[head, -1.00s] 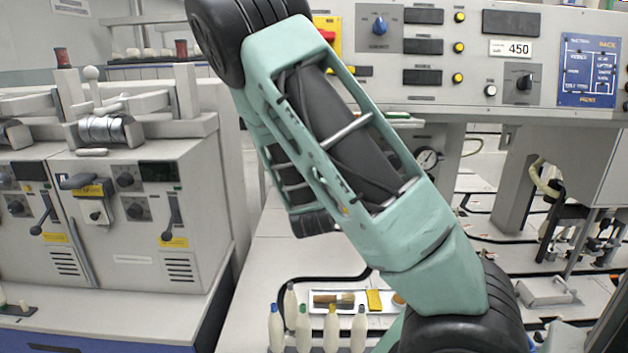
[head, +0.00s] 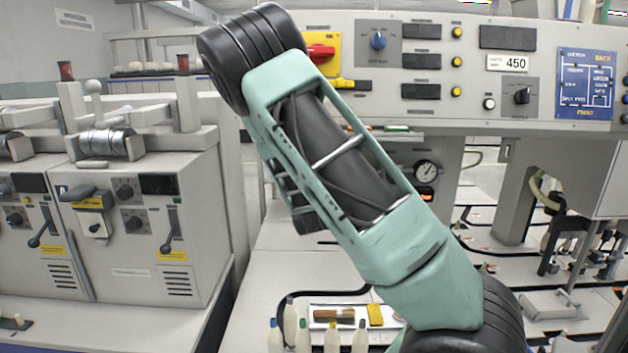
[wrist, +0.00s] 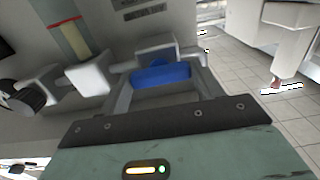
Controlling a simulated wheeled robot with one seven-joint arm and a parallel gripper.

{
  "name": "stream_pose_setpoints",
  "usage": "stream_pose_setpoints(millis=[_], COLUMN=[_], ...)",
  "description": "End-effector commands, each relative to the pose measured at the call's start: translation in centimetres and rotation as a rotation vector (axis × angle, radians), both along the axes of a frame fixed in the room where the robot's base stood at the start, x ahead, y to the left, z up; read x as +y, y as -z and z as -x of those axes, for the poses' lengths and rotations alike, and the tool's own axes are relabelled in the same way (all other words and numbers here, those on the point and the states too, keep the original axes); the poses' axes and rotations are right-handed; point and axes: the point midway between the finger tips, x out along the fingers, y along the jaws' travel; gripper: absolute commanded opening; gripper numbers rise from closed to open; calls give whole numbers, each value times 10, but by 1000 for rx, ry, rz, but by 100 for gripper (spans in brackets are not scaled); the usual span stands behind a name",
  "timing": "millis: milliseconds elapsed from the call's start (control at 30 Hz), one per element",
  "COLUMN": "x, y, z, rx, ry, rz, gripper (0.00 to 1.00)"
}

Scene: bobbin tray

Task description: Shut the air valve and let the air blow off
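In the wrist view a blue handle (wrist: 162,75), which looks like the air valve's, sits in front of a grey machine face. My gripper (wrist: 160,72) has its two grey fingers apart, one on each side of the blue handle. I cannot tell whether either finger touches it. My gripper is out of sight in the head view, where my arm crosses the middle. A round pressure gauge (head: 427,172) is under the control panel; its reading is too small to tell.
The control panel (head: 470,110) has a red switch (head: 321,52) on a yellow plate and a blue knob (head: 378,41). White bottles (head: 332,338) stand at the bottom by a tray (head: 345,325). A grey winding machine (head: 140,215) is on the left. Tiled floor shows right in the wrist view.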

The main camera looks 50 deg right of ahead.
Motion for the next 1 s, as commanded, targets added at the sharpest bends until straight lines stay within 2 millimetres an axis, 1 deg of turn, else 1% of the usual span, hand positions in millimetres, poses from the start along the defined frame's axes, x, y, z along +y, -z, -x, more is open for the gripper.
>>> stream_pose_setpoints(millis=[267,467,1000], x=[0,0,1], y=[0,-1,-2], z=[0,1,0], rx=[27,109,485], ry=[1,1,-1], rz=[23,91,413], gripper=[43,43,43])
